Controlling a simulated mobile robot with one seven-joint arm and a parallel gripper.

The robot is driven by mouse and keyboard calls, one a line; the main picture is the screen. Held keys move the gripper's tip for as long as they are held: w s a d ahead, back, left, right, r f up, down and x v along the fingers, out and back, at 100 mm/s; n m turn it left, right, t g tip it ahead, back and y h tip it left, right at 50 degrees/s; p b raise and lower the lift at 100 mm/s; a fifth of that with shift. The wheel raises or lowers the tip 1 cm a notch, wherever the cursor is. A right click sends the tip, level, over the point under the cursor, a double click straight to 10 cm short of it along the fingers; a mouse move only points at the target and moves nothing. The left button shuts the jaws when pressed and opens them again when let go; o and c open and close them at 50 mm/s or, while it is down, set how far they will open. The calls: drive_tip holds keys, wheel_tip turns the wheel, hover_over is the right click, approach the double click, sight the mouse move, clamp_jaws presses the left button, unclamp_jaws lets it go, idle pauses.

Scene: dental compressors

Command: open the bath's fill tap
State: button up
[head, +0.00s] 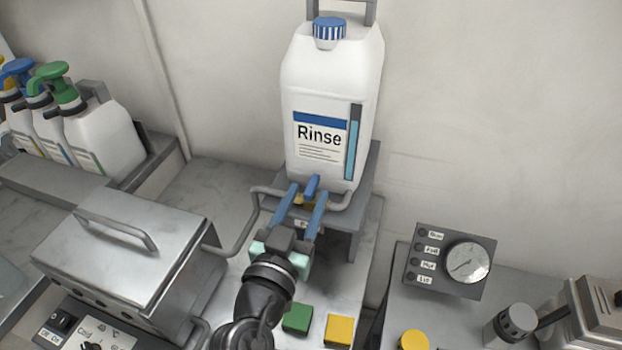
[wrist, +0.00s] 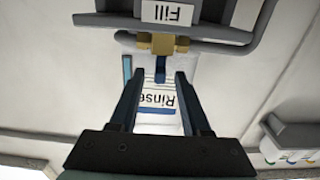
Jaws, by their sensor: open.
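The bath (head: 125,245) is a lidded metal box at the left in the head view. A pipe runs from it to the fill tap. The tap's brass body (wrist: 163,44) sits beside a "Fill" label (wrist: 167,13) in the wrist view. Its small blue lever (head: 312,186) shows between my fingertips in the head view, below the Rinse jug (head: 331,100). My gripper (head: 309,192) is open and empty, its two blue fingers pointing toward the tap. In the wrist view the lever (wrist: 160,68) lies between the fingertips (wrist: 160,77); contact cannot be told.
The Rinse jug stands on a grey raised stand (head: 366,165) behind the tap. Green (head: 297,318) and yellow (head: 340,330) blocks lie near my wrist. A gauge panel (head: 450,262) stands at right. Pump bottles (head: 105,135) stand at far left.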

sight(307, 198)
drive_tip(key=shift+x, duration=1.6)
clamp_jaws()
